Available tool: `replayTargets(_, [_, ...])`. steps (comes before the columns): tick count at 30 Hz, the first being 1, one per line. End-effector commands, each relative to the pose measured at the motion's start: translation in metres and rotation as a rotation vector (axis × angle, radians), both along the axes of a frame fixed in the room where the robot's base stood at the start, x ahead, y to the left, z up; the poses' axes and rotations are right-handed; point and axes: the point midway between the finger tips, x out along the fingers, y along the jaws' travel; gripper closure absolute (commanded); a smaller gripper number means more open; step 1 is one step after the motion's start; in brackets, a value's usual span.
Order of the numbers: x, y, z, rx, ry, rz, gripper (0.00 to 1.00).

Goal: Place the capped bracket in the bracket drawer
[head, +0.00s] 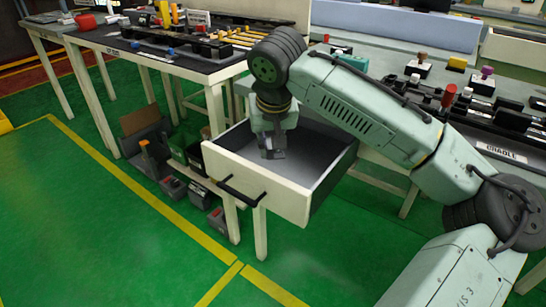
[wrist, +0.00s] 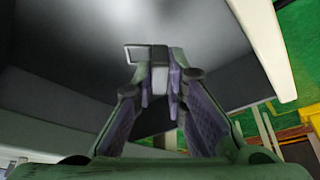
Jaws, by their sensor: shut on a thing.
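The bracket drawer (head: 230,177) is pulled open, with a cream front, black handle and grey inside. My gripper (head: 272,143) points down into the drawer's opening in the head view. In the wrist view my gripper (wrist: 160,88) is shut on the capped bracket (wrist: 160,70), a small grey piece with a thin frame-like part sticking out to the left. The bracket's lower part is hidden between the fingers, and I cannot make out its cap. The drawer's cream wall (wrist: 263,42) shows at the right of the wrist view. I cannot tell whether the bracket touches the drawer floor.
A bench with a dark top (head: 120,40) carries tools and small parts at the back left. At the right, a bench holds dark fixtures and a CRADLE label (head: 501,152). Several bins and boxes (head: 190,150) stand under the drawer's left side.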

Motion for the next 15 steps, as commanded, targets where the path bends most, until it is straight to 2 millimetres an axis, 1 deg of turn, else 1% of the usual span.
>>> replayTargets(4, [0.000,0.000,-0.011,0.000,0.001,0.000,1.00])
replayTargets(10, [0.000,-0.001,-0.038,-0.001,0.001,-0.001,1.00])
replayTargets(15, [0.000,0.000,-0.040,0.001,-0.001,-0.001,1.00])
